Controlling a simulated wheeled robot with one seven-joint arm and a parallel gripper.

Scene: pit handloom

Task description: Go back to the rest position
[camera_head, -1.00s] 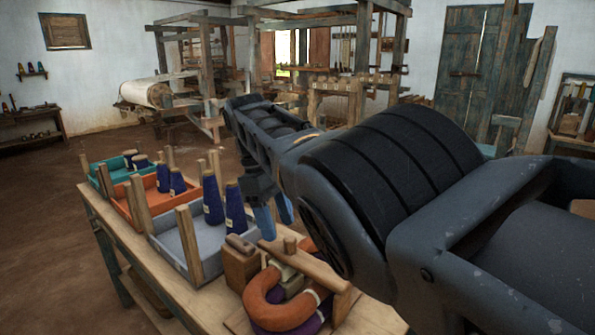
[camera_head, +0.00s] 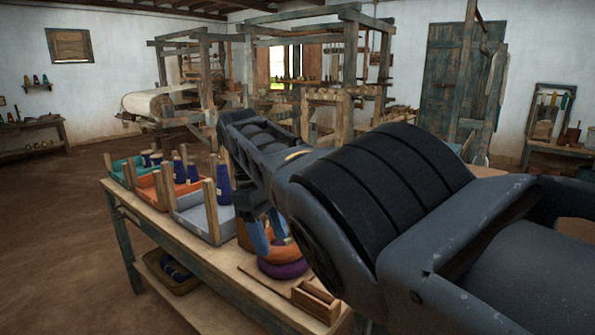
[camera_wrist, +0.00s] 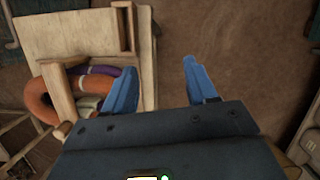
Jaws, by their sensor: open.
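My gripper (camera_wrist: 155,85) shows in the wrist view with its two blue fingers spread apart and nothing between them. The left finger overlaps the edge of the work table (camera_wrist: 80,40) in that view, and the right finger is over the brown floor. In the head view my gripper (camera_head: 268,240) is partly hidden behind my arm, near the orange and purple rings (camera_head: 283,268) on the table. The rings also show at the left of the wrist view (camera_wrist: 38,100), beside a wooden block and bar.
Teal (camera_head: 118,170), orange (camera_head: 150,188) and grey (camera_head: 188,208) trays with dark blue cones stand along the table (camera_head: 170,228). A small wooden box (camera_head: 316,300) sits at its near end. A basket (camera_head: 165,272) is on the lower shelf. Looms stand behind; floor at left is clear.

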